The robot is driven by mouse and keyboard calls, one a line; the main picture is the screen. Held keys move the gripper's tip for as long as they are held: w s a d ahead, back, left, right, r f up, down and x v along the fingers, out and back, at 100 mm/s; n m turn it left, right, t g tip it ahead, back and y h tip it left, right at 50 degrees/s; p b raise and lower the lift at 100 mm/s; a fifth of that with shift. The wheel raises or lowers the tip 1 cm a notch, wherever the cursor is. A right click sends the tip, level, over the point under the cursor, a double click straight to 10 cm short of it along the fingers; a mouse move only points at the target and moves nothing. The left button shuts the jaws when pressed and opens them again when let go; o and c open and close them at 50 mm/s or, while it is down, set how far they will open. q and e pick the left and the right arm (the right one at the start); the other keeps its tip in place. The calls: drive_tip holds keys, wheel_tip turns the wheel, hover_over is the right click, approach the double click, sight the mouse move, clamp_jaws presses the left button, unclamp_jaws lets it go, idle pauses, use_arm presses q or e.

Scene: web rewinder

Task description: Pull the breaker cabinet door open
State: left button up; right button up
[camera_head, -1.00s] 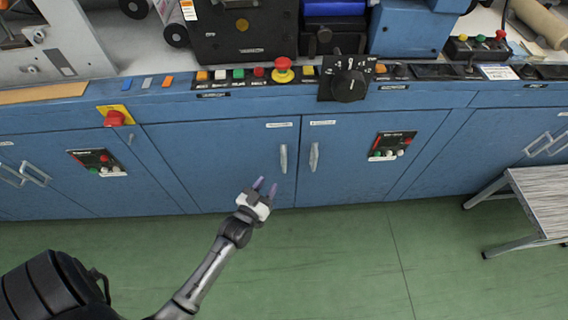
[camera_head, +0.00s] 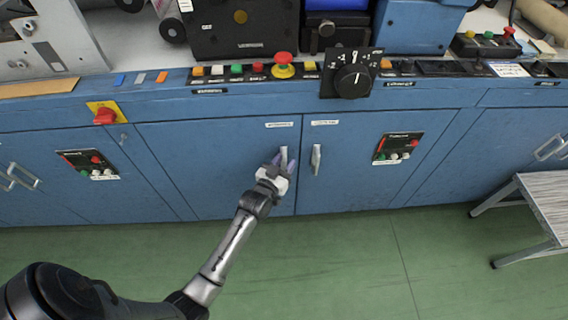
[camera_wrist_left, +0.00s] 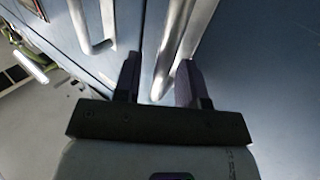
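Two blue cabinet doors meet at the middle of the bench front, both shut, with small labels too small to read. The left door (camera_head: 210,165) has an upright metal handle (camera_head: 284,151), partly hidden by my left gripper (camera_head: 283,163). The right door (camera_head: 350,175) has its own handle (camera_head: 316,159). In the left wrist view, the two dark fingers of my left gripper (camera_wrist_left: 157,66) stand apart on either side of a metal handle (camera_wrist_left: 182,30), with visible room between. My right gripper is not in view.
Above the doors run a red emergency button (camera_head: 283,66) and a black rotary dial (camera_head: 352,82). A control panel (camera_head: 397,147) sits on the right door. A stool (camera_head: 540,205) stands at the right. The green floor (camera_head: 350,260) before the doors is clear.

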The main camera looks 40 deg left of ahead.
use_arm(q)
drive_tip(key=shift+c, duration=0.3)
clamp_jaws()
